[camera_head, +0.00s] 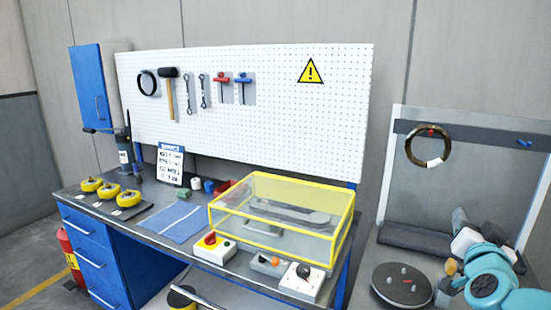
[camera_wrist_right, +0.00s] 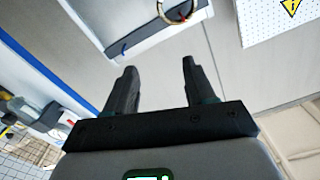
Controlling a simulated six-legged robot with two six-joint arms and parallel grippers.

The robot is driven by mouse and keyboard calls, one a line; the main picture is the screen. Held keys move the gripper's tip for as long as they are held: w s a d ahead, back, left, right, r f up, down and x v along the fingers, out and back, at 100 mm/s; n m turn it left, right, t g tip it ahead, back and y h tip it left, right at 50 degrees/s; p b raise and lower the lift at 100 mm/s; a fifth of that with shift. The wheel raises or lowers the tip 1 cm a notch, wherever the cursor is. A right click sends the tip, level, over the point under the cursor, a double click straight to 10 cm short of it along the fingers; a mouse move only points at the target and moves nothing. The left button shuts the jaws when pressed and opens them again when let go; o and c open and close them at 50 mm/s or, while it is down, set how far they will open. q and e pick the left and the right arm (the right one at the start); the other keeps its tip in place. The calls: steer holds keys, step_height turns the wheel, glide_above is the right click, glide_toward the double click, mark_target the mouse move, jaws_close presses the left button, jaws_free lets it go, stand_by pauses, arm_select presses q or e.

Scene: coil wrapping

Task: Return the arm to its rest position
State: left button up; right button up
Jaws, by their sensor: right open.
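My right arm (camera_head: 490,275), teal and white, comes in at the lower right of the head view. My right gripper (camera_head: 472,222) is in front of the grey back panel, below and to the right of a hanging dark ring-shaped coil (camera_head: 411,148). In the right wrist view its two dark fingers (camera_wrist_right: 158,82) stand wide apart with nothing between them. The coil, partly cut off, shows there at the top edge (camera_wrist_right: 164,14), beyond the fingertips. My left gripper is in neither view.
A dark round turntable (camera_head: 400,285) with pegs lies just left of my right arm. The panel (camera_head: 465,175) stands behind. A yellow-framed clear box (camera_head: 283,190) and control boxes (camera_head: 300,283) stand on the bench to the left, with yellow tape rolls (camera_head: 92,184).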

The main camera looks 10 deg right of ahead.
steer(key=a+f+n+g+y, duration=0.2)
steer(key=a+f, duration=0.4)
steer(key=f, duration=0.5)
steer(key=w+a+f+n+g+y, duration=0.1)
steer(key=a+f+n+y, duration=0.3)
steer(key=f, duration=0.8)
steer(key=a+f+m+g+y, duration=0.1)
steer(key=a+f+g, duration=0.1)
steer(key=a+f, duration=0.7)
steer(key=s+a+f+n+g+y, duration=0.1)
steer(key=s+a+f+g+y, duration=0.2)
steer(key=s+f, duration=0.4)
steer(key=s+a+f+n+g+y, duration=0.1)
steer(key=s+a+f+n+g, duration=0.1)
steer(key=s+a+f, duration=0.45)
steer(key=s+a+f+g+y, duration=0.1)
steer(key=s+a+f+g, duration=0.1)
steer(key=s, duration=0.4)
steer(key=s+a+f+g+y, duration=0.1)
steer(key=s+a+f+g, duration=0.2)
steer(key=s, duration=0.4)
steer(key=shift+f, duration=0.3)
